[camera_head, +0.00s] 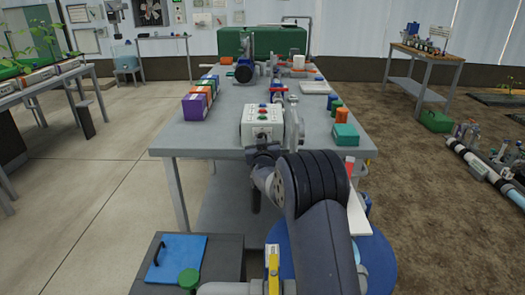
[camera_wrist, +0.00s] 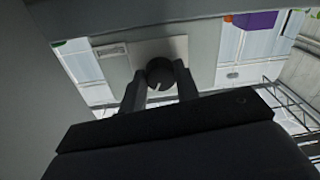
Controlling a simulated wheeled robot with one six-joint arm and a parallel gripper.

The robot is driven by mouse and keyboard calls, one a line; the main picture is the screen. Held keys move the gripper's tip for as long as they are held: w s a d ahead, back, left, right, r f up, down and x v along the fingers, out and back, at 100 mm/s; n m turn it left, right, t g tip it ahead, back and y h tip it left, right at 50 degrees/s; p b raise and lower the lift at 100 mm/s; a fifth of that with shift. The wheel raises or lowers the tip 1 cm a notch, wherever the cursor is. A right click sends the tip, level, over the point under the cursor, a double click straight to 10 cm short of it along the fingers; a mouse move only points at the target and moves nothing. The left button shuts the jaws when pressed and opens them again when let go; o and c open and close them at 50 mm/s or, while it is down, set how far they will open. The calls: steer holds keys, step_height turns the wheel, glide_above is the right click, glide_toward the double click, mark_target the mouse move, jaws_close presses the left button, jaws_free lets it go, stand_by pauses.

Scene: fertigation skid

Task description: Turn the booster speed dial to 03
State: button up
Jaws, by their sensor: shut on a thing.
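A round black dial with a white pointer mark (camera_wrist: 161,84) shows in the wrist view, against a pale square plate (camera_wrist: 150,49). My gripper (camera_wrist: 160,73) has one finger on each side of the dial and is shut on it. The pointer slants slightly; no scale numbers or reading can be made out. In the head view my gripper (camera_head: 262,154) is at the front edge of the grey table, below a white control box with coloured buttons (camera_head: 262,123). The dial is hidden there behind my arm.
A small label (camera_wrist: 112,51) sits beside the plate in the wrist view. On the table (camera_head: 185,137), a purple box (camera_head: 195,107) stands left of the control box and a teal box (camera_head: 345,135) stands right. Tabletop between purple and white boxes is clear.

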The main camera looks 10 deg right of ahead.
steer(key=shift+m+b, duration=2.3)
steer(key=shift+m, duration=0.8)
steer(key=o, duration=1)
steer(key=s, duration=0.3)
steer(key=s+a, duration=0.1)
steer(key=s, duration=0.3)
steer(key=s+a, duration=0.1)
steer(key=s, duration=0.2)
steer(key=shift+s+f+p, duration=0.25)
steer(key=shift+s+p, duration=0.05)
steer(key=shift+w, duration=0.1)
